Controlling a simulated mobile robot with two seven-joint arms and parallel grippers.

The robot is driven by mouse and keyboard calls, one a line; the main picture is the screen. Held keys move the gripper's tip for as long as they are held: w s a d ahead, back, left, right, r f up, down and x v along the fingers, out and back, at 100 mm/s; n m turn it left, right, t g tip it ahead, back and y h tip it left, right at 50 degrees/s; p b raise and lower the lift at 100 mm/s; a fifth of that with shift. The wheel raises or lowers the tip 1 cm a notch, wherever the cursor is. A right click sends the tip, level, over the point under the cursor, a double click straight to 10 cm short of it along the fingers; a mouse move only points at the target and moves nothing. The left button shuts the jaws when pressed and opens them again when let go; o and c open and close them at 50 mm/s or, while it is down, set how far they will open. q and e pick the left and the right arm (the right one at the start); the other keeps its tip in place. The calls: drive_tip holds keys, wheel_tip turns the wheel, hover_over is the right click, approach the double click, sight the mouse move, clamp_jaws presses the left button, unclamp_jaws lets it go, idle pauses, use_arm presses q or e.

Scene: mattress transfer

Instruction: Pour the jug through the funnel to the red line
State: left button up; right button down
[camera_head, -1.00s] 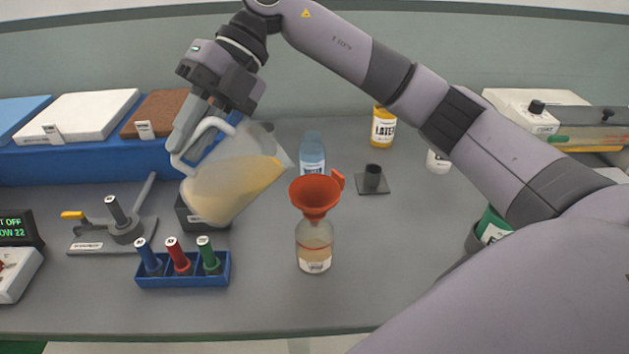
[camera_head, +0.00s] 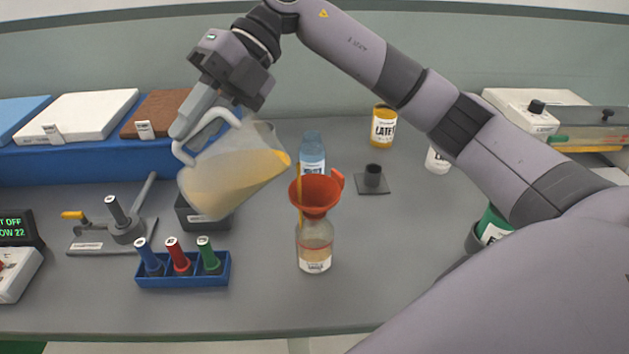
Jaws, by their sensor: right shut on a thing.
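My right gripper (camera_head: 205,128) is shut on the handle of a clear jug (camera_head: 262,135) holding pale yellow liquid. The jug is tilted to the right, its lip up and left of the red funnel (camera_head: 317,193). A thin yellow stream (camera_head: 299,190) falls at the funnel's left side; I cannot tell whether all of it goes inside. The funnel sits upright in the neck of a clear bottle (camera_head: 314,262). The bottle holds some tan liquid near a red line; their exact relation is unclear. My left gripper is not in view.
A blue rack (camera_head: 183,281) with several coloured-top tubes stands left of the bottle. A blue-capped bottle (camera_head: 312,150) and a dark stand (camera_head: 372,182) are behind. A yellow labelled jar (camera_head: 383,127) is farther back. The bench front right of the bottle is clear.

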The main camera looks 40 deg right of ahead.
sight(213, 109)
drive_tip(key=shift+s+d+r+n+y, duration=0.15)
drive_tip(key=shift+d+r+n+y, duration=0.05)
drive_tip(key=shift+d+r+y, duration=0.4)
drive_tip(key=shift+s+d+r+n+y, duration=0.2)
drive_tip(key=shift+d+r+y, duration=0.3)
drive_tip(key=shift+r+y, duration=0.2)
idle(1.7)
drive_tip(key=shift+s+d+r+y+b, duration=0.15)
drive_tip(key=shift+d+r+y+b, duration=0.2)
drive_tip(key=shift+d, duration=0.3)
idle(0.6)
